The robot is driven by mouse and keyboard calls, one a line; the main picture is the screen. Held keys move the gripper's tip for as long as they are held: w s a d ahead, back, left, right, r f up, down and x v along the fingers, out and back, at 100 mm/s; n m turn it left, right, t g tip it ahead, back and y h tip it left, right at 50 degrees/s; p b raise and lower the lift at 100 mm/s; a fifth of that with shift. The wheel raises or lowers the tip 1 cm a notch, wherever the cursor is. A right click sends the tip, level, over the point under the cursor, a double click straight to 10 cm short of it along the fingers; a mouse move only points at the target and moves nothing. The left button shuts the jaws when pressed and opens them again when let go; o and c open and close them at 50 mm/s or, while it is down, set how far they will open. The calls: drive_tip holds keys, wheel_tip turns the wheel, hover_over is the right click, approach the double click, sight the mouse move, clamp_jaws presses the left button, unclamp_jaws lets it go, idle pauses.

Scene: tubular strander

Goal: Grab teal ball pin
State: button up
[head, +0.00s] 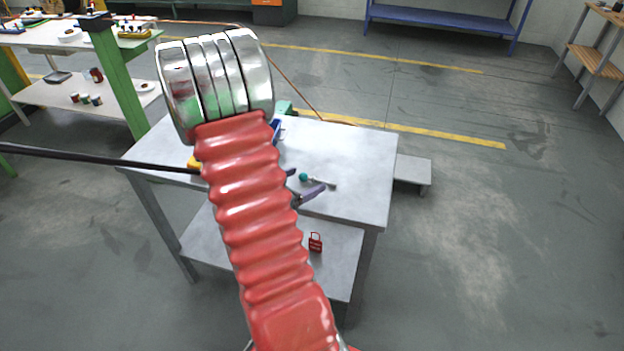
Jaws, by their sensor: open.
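The teal ball pin (304,177) lies on the grey table top, right of my red-sleeved arm. Its teal ball is at the left end and its thin grey shaft points right. My gripper (310,180) shows only in part, as two purple-grey fingers coming out from behind the sleeve. The fingers are apart, one on the far side of the ball and one on the near side. The ball appears between them in the picture; I cannot tell the height gap or any contact. The rest of my gripper is hidden behind my arm.
The grey table (360,160) has blue and yellow items partly hidden behind my arm. A red padlock-like item (315,242) is on its lower shelf. A dark rod (90,157) reaches in from the left. A low grey step (413,172) stands at right, with open floor beyond.

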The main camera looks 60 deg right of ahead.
drive_tip(key=shift+x, duration=1.2)
drive_tip(key=shift+c, duration=0.6)
drive_tip(key=c, duration=1.6)
wheel_tip(320, 180, up, 10)
drive_tip(key=shift+r, duration=0.1)
